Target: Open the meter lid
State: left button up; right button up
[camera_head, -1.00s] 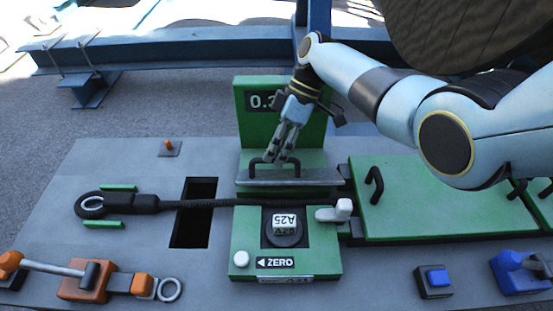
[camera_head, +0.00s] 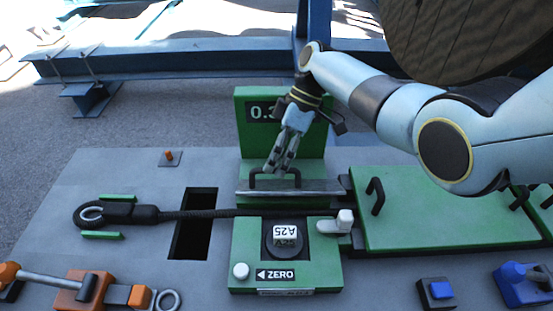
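The green meter has an upright back panel (camera_head: 248,135) with a partly hidden "0.3" display. Its lid (camera_head: 250,187) shows as a green plate with a grey front edge and a black bar handle (camera_head: 256,176). My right gripper (camera_head: 279,170) reaches down from above, its fingertips at the handle. Whether the fingers are closed around the bar is too small to tell. In front is the green meter base (camera_head: 245,250) with a dark round dial marked A25 (camera_head: 285,237) and a ZERO label. My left gripper is not in view.
A black cable (camera_head: 200,213) with a looped end crosses in front of the lid over a dark slot (camera_head: 193,235). A white lever (camera_head: 340,222) sits at the meter's right. A large green panel (camera_head: 445,205) with black handles lies right. Orange (camera_head: 95,285) and blue fixtures (camera_head: 520,280) stand at the front.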

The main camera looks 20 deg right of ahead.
jog(key=v, duration=1.1)
jog(key=shift+r, duration=0.3)
jog(key=shift+w+d, duration=0.1)
